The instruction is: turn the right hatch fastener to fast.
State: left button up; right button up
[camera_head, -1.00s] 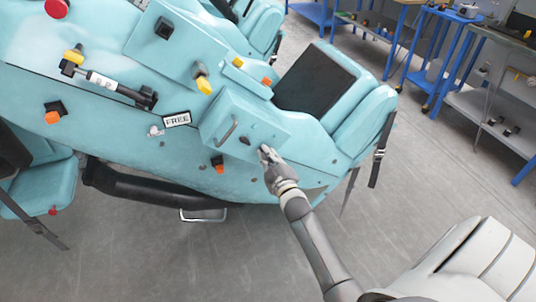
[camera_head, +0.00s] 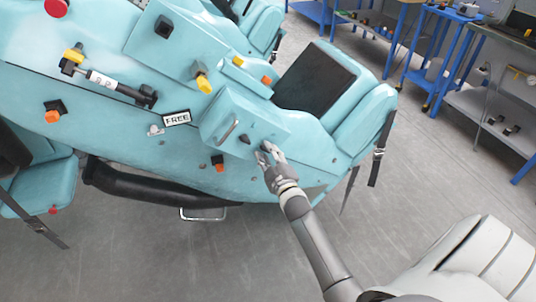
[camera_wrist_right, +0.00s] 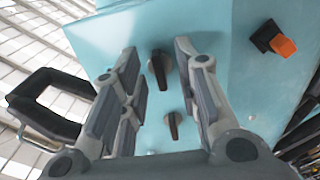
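The hatch (camera_head: 222,114) is a light-blue box panel on the side of the blue car, with a curved handle and dark fasteners. One dark fastener (camera_head: 244,139) shows left of my right gripper (camera_head: 270,151). The right fastener is largely hidden by the fingers in the head view. In the right wrist view, a dark elongated fastener (camera_wrist_right: 158,72) stands between my spread fingers (camera_wrist_right: 157,58). A second, smaller one (camera_wrist_right: 173,125) shows lower down. The gripper is open, with a gap visible on both sides of the upper fastener. My left gripper is out of view.
A sign reading FREE (camera_head: 176,118) sits left of the hatch. An orange-tipped black knob (camera_head: 218,164) is below it, and another shows in the wrist view (camera_wrist_right: 284,46). A car seat (camera_head: 365,122) with hanging straps stands right of the hatch. Grey floor (camera_head: 440,170) lies open to the right.

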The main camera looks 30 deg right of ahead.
jog(key=shift+s, duration=0.1)
jog(key=v, duration=1.2)
jog(key=shift+f, duration=0.1)
jog(key=s+a+f+m+g+y, duration=0.1)
jog(key=s+a+f+g, duration=0.25)
jog(key=f, duration=0.75)
jog(key=s+a+f+m+g+y, duration=0.1)
jog(key=s+a+f+g, duration=0.2)
jog(key=f, duration=0.7)
jog(key=s+a+f+m+g+y, duration=0.1)
jog(key=s+a+f+g, duration=0.3)
jog(key=f, duration=0.7)
jog(key=s+f+g, duration=0.2)
jog(key=s+f, duration=0.3)
jog(key=s, duration=0.5)
jog(key=s+f+m+g, duration=0.1)
jog(key=s+f, duration=0.4)
jog(key=s, duration=0.5)
jog(key=s+a+f+g+y, duration=0.1)
jog(key=s+f+g, duration=0.2)
jog(key=s+f, duration=0.3)
jog(key=s, duration=0.4)
jog(key=shift+m, duration=0.3)
jog(key=shift+s+f, duration=0.1)
jog(key=shift+s, duration=0.05)
